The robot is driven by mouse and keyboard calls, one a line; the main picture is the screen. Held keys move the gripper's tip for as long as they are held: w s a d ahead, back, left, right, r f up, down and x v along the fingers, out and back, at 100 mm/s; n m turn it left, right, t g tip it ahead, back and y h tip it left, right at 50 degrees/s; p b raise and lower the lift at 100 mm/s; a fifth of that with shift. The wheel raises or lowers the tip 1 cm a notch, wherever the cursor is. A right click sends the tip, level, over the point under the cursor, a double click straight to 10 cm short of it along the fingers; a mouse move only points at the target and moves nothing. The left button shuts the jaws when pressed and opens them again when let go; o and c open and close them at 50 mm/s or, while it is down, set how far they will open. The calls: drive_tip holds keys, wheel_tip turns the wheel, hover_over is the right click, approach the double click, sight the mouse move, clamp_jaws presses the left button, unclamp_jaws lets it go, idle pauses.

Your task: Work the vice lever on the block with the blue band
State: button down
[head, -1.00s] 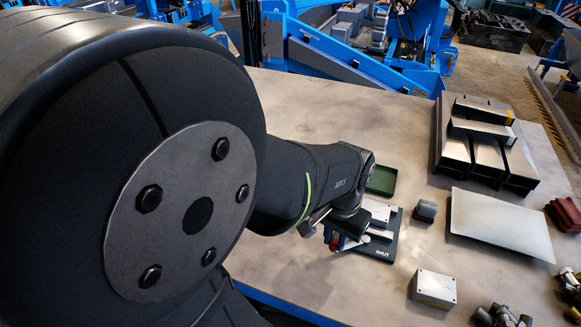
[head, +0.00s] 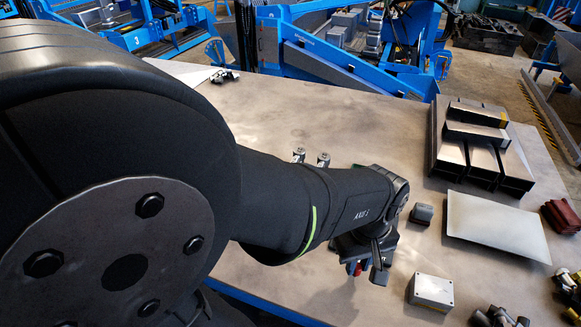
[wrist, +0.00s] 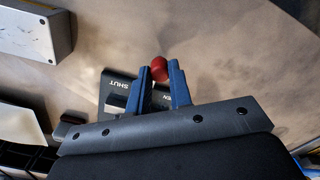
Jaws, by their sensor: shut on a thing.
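My gripper (wrist: 160,72) has its two blue fingers closed around the red knob (wrist: 159,68) of the vice lever. The knob's top shows between the fingertips; the rest of the lever is hidden. The dark vice base plate (wrist: 120,84) lies below, with the word SHUT readable left of the fingers and the end of another word between them. In the head view the red knob (head: 357,268) shows small under my wrist, and my arm hides most of the vice. I cannot make out a blue band or the block in the vice.
A grey-white box (head: 432,291) stands right of my wrist. A small dark block (head: 421,215), a pale flat plate (head: 496,227) and stacked metal channels (head: 484,150) lie beyond. Pipe fittings (head: 500,317) sit at the front right. The table's back middle is clear.

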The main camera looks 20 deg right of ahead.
drive_tip(key=d+n, duration=0.1)
drive_tip(key=s+n, duration=0.1)
drive_tip(key=n, duration=0.1)
drive_tip(key=shift+s+d, duration=0.2)
drive_tip(key=shift+d, duration=0.2)
drive_tip(key=d+n, duration=0.1)
drive_tip(key=n, duration=0.1)
drive_tip(key=shift+s+d+n, duration=0.3)
drive_tip(key=shift+s+d, duration=0.05)
drive_tip(key=shift+d, duration=0.05)
drive_tip(key=shift+s+d+n, duration=0.15)
drive_tip(key=shift+d+n, duration=0.7)
drive_tip(key=shift+n, duration=0.35)
drive_tip(key=shift+d+n, duration=0.75)
drive_tip(key=shift+n, duration=0.25)
drive_tip(key=c, duration=1.3)
unclamp_jaws()
